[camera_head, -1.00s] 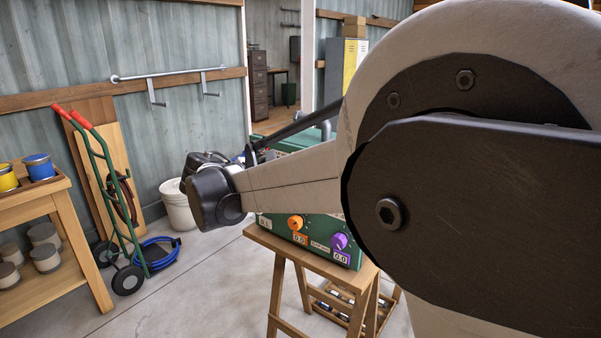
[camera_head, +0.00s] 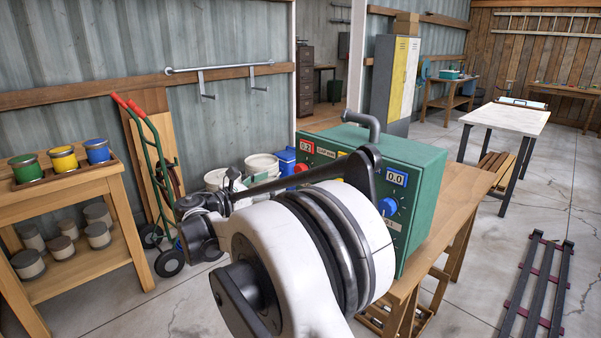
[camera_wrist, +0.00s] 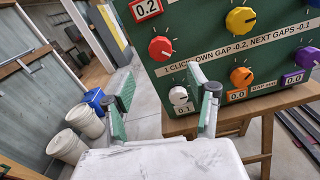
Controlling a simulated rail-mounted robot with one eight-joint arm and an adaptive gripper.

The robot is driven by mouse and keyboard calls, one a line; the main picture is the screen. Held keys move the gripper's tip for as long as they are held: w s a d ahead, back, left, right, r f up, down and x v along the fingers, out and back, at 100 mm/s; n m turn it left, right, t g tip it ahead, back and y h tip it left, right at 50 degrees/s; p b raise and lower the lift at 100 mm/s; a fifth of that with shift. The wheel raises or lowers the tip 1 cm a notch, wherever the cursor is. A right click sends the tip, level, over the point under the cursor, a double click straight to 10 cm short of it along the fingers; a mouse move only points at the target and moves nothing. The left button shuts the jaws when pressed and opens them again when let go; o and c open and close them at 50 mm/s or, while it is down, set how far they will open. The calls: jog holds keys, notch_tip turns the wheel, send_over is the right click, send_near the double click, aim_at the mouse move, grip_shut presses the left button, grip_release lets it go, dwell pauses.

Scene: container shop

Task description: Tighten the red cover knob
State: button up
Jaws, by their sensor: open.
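The red cover knob (camera_wrist: 160,48) is on the face of a green box (camera_wrist: 215,52), under a display reading 0.2 (camera_wrist: 147,8). In the head view the red knob (camera_head: 300,168) shows at the box's left end, partly behind my arm. My gripper (camera_wrist: 168,92) is open and empty, with its fingers spread below the red knob in the wrist view. A white knob (camera_wrist: 178,95) with a 0.1 display shows between the fingers. I cannot tell the distance to the panel. In the head view my arm hides much of the panel.
Yellow (camera_wrist: 240,20), orange (camera_wrist: 241,76) and purple (camera_wrist: 307,57) knobs share the panel. The box stands on a wooden stand (camera_head: 465,195). White buckets (camera_wrist: 67,146) and a blue container (camera_wrist: 94,100) are at left. A paint bench (camera_head: 100,180) is further left.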

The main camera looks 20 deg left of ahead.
aim_at(298, 171)
jog(key=x, duration=1.1)
jog(key=shift+w+d+b, duration=0.1)
jog(key=shift+w+b, duration=0.1)
jog(key=shift+b, duration=0.15)
jog(key=shift+c, duration=0.3)
jog(key=c, duration=1.1)
